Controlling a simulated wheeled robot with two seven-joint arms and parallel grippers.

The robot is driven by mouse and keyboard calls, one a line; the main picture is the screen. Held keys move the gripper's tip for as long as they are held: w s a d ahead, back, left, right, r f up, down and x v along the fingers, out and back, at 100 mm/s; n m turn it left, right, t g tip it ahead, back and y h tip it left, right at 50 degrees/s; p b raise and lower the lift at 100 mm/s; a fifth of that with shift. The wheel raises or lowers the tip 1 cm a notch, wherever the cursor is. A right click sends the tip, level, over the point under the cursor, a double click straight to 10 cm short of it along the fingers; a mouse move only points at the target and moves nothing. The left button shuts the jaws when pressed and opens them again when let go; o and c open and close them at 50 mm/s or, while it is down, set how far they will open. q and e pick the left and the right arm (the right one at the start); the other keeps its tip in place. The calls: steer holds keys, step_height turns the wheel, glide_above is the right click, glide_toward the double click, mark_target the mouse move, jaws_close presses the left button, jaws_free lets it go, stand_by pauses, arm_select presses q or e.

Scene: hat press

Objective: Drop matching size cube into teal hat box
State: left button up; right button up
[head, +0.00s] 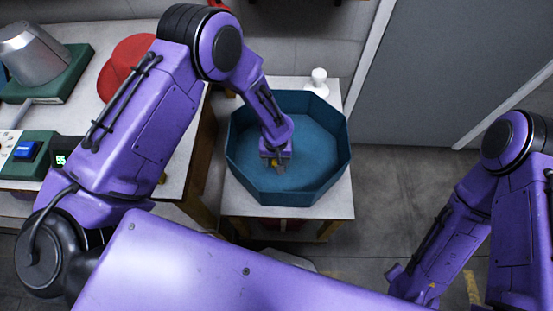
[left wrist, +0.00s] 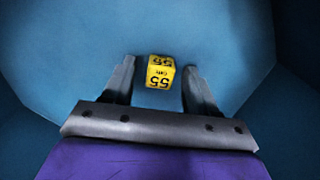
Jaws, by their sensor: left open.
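The teal hat box (head: 244,170) is a wide, open eight-sided box on a small white-topped table. My left gripper (head: 279,166) reaches down inside it, jaws open. A yellow cube marked 55 (left wrist: 160,72) shows in the left wrist view between and just beyond the open fingertips (left wrist: 160,82), with a gap on each side. Only a sliver of yellow shows at the gripper in the head view. I cannot tell whether the cube rests on the box floor. My right arm is at the right; its gripper does not show.
A green device with a lit display reading 55 (head: 61,160) and a blue button (head: 26,151) stands on the left table. A red hat (head: 125,66) and a grey metal form (head: 32,53) are behind. A white knob-like object (head: 319,78) stands behind the box.

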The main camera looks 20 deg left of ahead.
arm_select(q)
step_height(320, 180, up, 10)
steer(key=shift+r, duration=0.25)
arm_select(e)
steer(key=shift+f, duration=0.15)
